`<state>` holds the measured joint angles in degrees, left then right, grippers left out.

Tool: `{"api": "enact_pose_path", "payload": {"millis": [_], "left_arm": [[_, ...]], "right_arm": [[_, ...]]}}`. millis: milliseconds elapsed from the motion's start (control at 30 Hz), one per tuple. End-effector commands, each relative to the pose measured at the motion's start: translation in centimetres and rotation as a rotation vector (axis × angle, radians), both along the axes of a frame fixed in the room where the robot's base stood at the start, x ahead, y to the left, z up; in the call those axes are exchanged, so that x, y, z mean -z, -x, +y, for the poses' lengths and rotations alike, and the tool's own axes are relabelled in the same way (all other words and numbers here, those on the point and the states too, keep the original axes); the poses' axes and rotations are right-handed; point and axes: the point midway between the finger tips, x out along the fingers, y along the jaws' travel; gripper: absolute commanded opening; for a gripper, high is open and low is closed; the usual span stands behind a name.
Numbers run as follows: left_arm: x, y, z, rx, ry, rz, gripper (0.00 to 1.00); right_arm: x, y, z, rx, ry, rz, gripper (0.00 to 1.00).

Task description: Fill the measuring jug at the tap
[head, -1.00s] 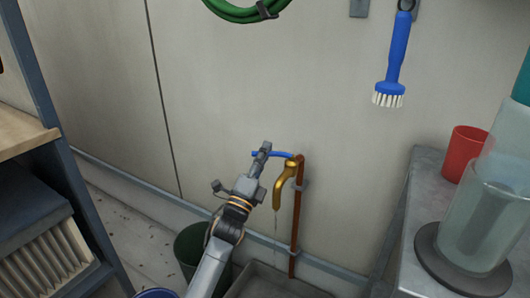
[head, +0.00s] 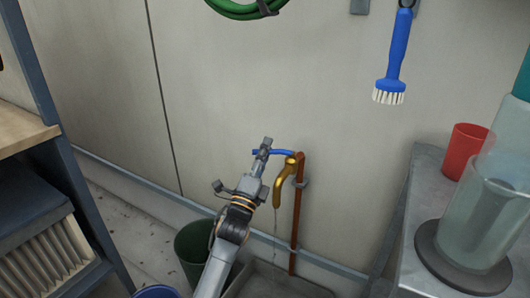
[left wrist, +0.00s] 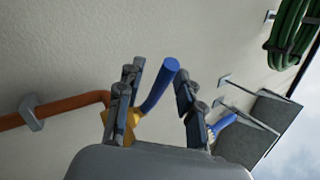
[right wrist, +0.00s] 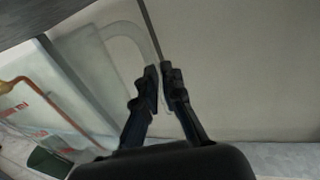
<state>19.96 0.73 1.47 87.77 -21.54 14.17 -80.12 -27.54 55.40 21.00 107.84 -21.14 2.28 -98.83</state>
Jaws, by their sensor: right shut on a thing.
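The brass tap (head: 285,181) on a copper pipe (head: 296,225) at the wall has a blue lever (head: 276,152). A thin stream of water (head: 275,222) falls from its spout. My left gripper (head: 262,152) is at the lever; in the left wrist view its open fingers (left wrist: 158,95) stand either side of the blue lever (left wrist: 159,84), with a gap. In the right wrist view my right gripper (right wrist: 160,82) is shut on the handle of the translucent measuring jug (right wrist: 68,85), which bears red print. My right gripper does not show in the head view.
A grey tray (head: 262,280) lies under the tap, a green bin (head: 192,246) beside it. At right, a grey table (head: 418,215) bears a red cup (head: 466,150) and a clear cylinder (head: 478,225) on a dark disc. A blue brush (head: 396,55) hangs above. Shelving (head: 45,225) stands left.

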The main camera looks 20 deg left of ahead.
Motion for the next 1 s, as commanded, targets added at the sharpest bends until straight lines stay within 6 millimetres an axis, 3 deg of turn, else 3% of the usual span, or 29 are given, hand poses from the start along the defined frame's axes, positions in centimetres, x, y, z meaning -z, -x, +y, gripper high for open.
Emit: {"api": "enact_pose_path", "payload": {"millis": [233,700,1000], "left_arm": [[1.0,1.5,0.2,0.0,0.0,0.002,0.36],[5.6,9.2,0.7,0.0,0.0,0.003,0.36],[6.2,10.3,0.8,0.0,0.0,0.0,0.36]], "right_arm": [[-0.1,0.0,0.0,0.0,0.0,-0.001,0.0],[-0.1,0.0,0.0,0.0,0.0,-0.001,0.0],[-0.1,0.0,0.0,0.0,0.0,-0.001,0.0]]}}
